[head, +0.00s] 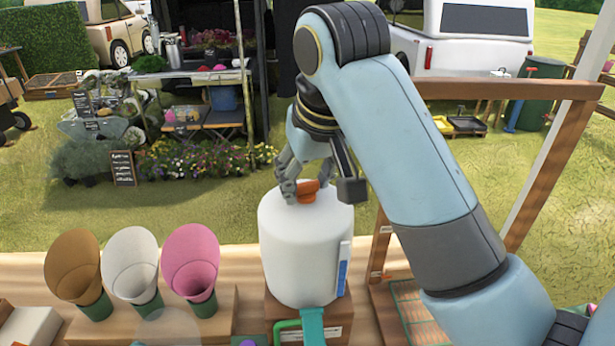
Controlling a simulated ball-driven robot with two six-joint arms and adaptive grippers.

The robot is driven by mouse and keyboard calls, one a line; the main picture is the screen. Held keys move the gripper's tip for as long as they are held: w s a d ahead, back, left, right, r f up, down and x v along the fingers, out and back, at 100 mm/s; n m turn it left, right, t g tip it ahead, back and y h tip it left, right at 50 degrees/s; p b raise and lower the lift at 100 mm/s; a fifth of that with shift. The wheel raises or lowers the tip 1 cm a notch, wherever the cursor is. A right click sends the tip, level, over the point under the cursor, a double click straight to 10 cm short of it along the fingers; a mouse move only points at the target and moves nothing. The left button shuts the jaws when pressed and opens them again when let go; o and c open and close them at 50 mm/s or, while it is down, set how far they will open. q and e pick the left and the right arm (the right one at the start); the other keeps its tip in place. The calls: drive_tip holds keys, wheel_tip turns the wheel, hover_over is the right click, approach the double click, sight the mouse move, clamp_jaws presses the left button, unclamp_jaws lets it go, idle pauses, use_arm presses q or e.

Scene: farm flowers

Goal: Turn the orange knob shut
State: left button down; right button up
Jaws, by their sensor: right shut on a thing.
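The orange knob (308,190) sits on top of a white rounded tank (300,250). The tank stands on a brown wooden block on the wooden counter. My right gripper (297,192) reaches down from above and is shut on the orange knob. Its fingers cover the left part of the knob, so the exact angle of the knob is hard to tell. My left gripper is not in view.
Three cones, brown (75,268), white (131,265) and pink (191,262), stand left of the tank. A teal strip (312,328) and a green handle (286,328) are at its front. A wooden frame (548,165) rises at the right, behind my right arm.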

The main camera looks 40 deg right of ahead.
drive_tip(key=shift+m+h, duration=0.6)
drive_tip(key=shift+m, duration=1)
drive_tip(key=o, duration=1.2)
drive_tip(key=shift+c, duration=0.2)
drive_tip(key=shift+g, duration=0.3)
